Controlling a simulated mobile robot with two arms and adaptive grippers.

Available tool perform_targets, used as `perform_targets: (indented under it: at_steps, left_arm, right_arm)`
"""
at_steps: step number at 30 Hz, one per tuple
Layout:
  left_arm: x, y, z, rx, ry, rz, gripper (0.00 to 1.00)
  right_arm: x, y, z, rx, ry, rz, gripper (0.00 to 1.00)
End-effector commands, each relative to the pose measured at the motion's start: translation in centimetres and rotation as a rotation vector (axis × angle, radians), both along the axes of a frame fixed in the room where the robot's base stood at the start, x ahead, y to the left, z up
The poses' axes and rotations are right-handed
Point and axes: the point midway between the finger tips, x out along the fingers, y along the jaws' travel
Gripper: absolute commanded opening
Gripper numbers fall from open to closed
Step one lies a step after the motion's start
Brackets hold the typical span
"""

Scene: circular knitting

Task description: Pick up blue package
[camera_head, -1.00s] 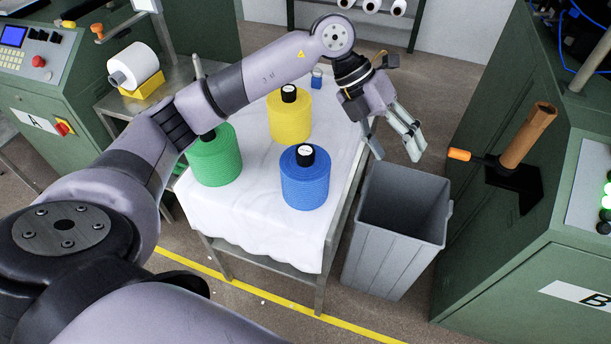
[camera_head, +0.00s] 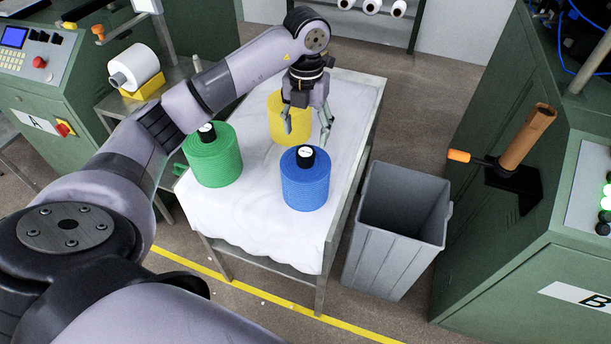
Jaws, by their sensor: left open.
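The blue package (camera_head: 305,185), a wound yarn cone with a black top and white label, stands upright on the white-covered table near its front right edge. My left gripper (camera_head: 307,135) is open and empty, pointing down above and just behind the blue package. Its fingers are spread, one at the left and one at the right, and they partly cover the yellow package (camera_head: 285,104) behind. I cannot tell the exact height gap to the blue package. My right gripper is not in view.
A green package (camera_head: 214,163) stands left of the blue one on the table (camera_head: 255,225). A grey bin (camera_head: 392,260) stands right of the table. Green machines stand at both sides; the right one has a brown spindle (camera_head: 527,137) and an orange-tipped handle (camera_head: 459,156).

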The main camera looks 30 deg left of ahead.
Motion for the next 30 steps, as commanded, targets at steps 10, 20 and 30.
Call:
perform_targets:
  at_steps: [10, 20, 30]
  left_arm:
    - [0.0, 0.0, -3.2, -0.001, 0.001, 0.0, 0.62]
    - [-0.1, 0.2, -7.5, -0.001, 0.001, 0.0, 0.62]
    - [0.0, 0.1, -7.9, 0.0, -0.002, -0.001, 0.57]
  right_arm:
    - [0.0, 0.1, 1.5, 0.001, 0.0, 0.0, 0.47]
    - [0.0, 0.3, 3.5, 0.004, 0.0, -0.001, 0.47]
    - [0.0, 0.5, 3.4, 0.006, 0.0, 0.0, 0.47]
